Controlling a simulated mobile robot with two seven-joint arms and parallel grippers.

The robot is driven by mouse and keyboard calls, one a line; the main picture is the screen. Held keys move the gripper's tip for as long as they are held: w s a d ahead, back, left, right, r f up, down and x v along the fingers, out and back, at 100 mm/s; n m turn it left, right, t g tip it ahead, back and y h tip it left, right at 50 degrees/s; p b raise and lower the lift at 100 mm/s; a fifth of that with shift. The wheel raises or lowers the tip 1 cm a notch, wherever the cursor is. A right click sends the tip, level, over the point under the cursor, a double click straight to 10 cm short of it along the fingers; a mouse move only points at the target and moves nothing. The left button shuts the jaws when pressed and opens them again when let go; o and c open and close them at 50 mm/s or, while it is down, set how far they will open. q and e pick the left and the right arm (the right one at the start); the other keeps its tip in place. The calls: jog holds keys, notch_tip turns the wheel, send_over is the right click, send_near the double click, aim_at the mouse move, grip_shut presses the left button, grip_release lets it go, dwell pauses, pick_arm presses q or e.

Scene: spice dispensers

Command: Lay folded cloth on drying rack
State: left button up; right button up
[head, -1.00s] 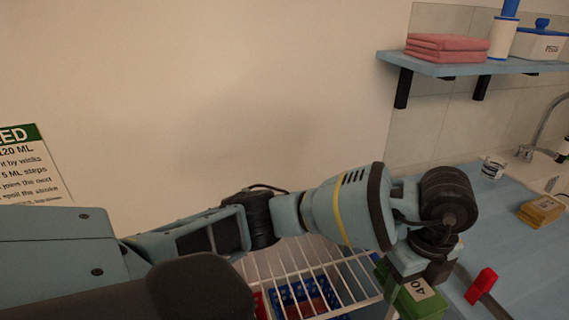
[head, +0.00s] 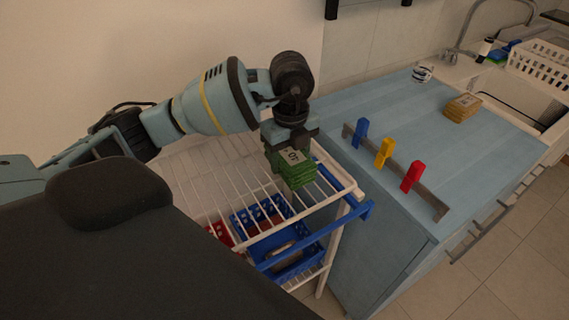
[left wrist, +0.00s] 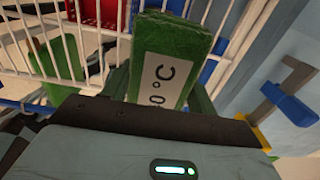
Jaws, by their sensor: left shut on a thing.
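A folded green cloth (head: 294,168) with a pale "40" label hangs below my left gripper (head: 288,140), which is shut on it. The cloth is over the right part of the white wire drying rack (head: 205,190); I cannot tell whether it touches the wires. In the left wrist view the green cloth (left wrist: 175,50) shows with its "°C" label, and white rack wires (left wrist: 60,45) lie behind it. My right gripper is in neither current view.
Blue and red baskets (head: 285,262) sit below the rack. A blue rail (head: 320,235) runs along its front. The blue counter (head: 400,120) at right carries a strip with blue, yellow and red pegs (head: 412,177), a folded yellow cloth (head: 462,106) and a striped cup (head: 421,74).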

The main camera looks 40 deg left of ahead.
pick_arm(q)
jog(key=shift+a, duration=0.25)
jog(key=f, duration=0.1)
jog(key=a+f, duration=0.1)
jog(key=shift+f, duration=0.35)
jog(key=shift+d+f, duration=0.1)
jog(key=shift+f, duration=0.3)
jog(key=shift+f, duration=0.2)
jog(key=o, duration=1)
jog(key=shift+o, duration=0.2)
jog(key=shift+r, duration=0.15)
notch_tip(320, 180, up, 12)
jog(key=shift+r+p, duration=0.1)
jog(key=shift+p, duration=0.3)
